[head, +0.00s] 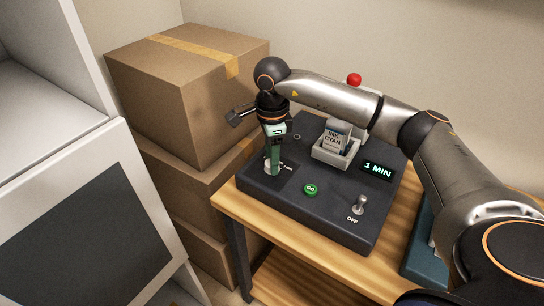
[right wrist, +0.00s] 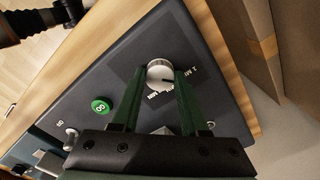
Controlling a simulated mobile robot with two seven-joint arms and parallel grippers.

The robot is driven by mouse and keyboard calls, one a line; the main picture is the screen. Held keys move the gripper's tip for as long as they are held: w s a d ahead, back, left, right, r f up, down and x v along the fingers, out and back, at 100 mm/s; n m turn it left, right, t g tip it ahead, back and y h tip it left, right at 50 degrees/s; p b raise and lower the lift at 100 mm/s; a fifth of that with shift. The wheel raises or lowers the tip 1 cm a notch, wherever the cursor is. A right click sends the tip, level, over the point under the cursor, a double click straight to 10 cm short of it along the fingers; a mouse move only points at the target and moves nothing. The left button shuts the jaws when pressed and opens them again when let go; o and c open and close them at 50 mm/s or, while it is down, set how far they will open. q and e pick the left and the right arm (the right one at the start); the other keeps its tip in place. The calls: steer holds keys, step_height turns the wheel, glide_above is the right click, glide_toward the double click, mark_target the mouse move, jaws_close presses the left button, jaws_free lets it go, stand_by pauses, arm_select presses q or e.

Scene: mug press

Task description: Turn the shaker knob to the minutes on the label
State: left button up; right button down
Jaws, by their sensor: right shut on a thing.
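The dark grey shaker (head: 310,215) stands on a wooden table. Its white knob (right wrist: 160,72) is between the green fingers of my right gripper (right wrist: 160,80), which is shut on it from above. In the head view my right gripper (head: 273,160) hides most of the knob. The knob carries a dark pointer line, and small minute marks are printed beside it. The display (head: 377,170) reads 1 MIN. A cartridge (head: 336,135) labelled INK CYAN sits in a light grey holder (head: 325,154); any smaller print on it is too small to read. My left gripper is out of view.
A green GO button (head: 311,189) and a toggle switch (head: 361,204) marked OFF are on the shaker's front. A red ball (head: 354,79) shows behind the holder. Stacked cardboard boxes (head: 170,100) stand close at left. A white cabinet (head: 85,200) is at far left.

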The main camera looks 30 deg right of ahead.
steer(key=m, duration=0.3)
steer(key=shift+r+p, duration=0.1)
steer(key=shift+p, duration=0.25)
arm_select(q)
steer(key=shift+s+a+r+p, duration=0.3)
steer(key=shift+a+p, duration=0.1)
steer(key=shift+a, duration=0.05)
arm_select(e)
steer(key=shift+m, duration=2.5)
steer(key=shift+c, duration=2.1)
jaws_free()
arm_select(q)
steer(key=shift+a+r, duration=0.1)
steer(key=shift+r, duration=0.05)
arm_select(e)
step_height(320, 180, up, 12)
steer(key=shift+r, duration=0.25)
steer(key=shift+s+f, duration=0.1)
